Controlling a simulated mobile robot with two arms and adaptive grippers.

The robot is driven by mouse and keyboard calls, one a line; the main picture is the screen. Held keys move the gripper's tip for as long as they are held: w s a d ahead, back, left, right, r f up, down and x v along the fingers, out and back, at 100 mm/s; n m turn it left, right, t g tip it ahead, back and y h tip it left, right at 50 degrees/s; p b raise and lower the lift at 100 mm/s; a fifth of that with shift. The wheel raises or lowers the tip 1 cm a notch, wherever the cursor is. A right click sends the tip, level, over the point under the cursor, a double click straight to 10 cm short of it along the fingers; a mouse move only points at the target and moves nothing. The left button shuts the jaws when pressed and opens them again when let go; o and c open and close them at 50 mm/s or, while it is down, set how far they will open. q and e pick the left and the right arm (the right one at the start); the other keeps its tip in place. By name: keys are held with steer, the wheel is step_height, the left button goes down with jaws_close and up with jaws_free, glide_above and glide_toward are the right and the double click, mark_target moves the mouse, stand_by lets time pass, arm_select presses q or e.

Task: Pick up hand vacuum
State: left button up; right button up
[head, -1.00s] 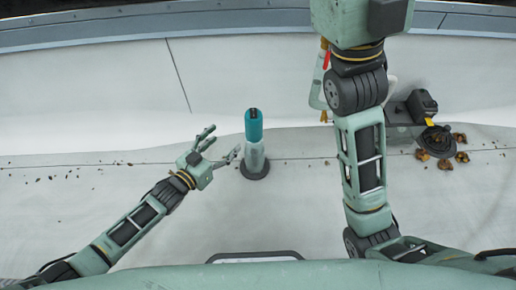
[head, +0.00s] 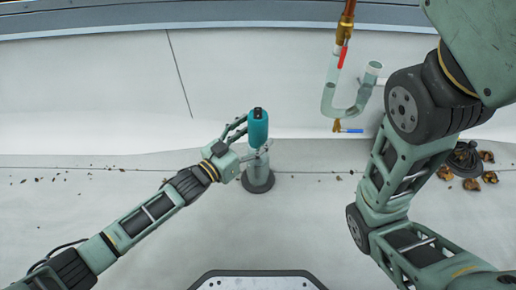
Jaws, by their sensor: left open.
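The hand vacuum (head: 258,128) stands upright on the pale roof floor near the middle of the head view. It has a teal upper body, a clear lower part and a dark round base. My left gripper (head: 249,141) is open at its left side, with its fingers reaching to the vacuum at the height where teal meets clear. One finger shows by the left of the teal body and another crosses in front of the clear part. I cannot tell whether they touch it. My right arm rises at the right, and its gripper is outside the view.
A pale green U-shaped pipe (head: 347,112) with a copper upper end, a red-handled valve and a blue-handled valve stands by the back wall. A dark round fitting (head: 463,158) sits at the right among brown leaves (head: 472,184). Small debris lies along the wall's foot.

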arm_select(q)
steer(key=shift+x, duration=0.9)
jaws_close()
steer(key=shift+r, duration=0.2)
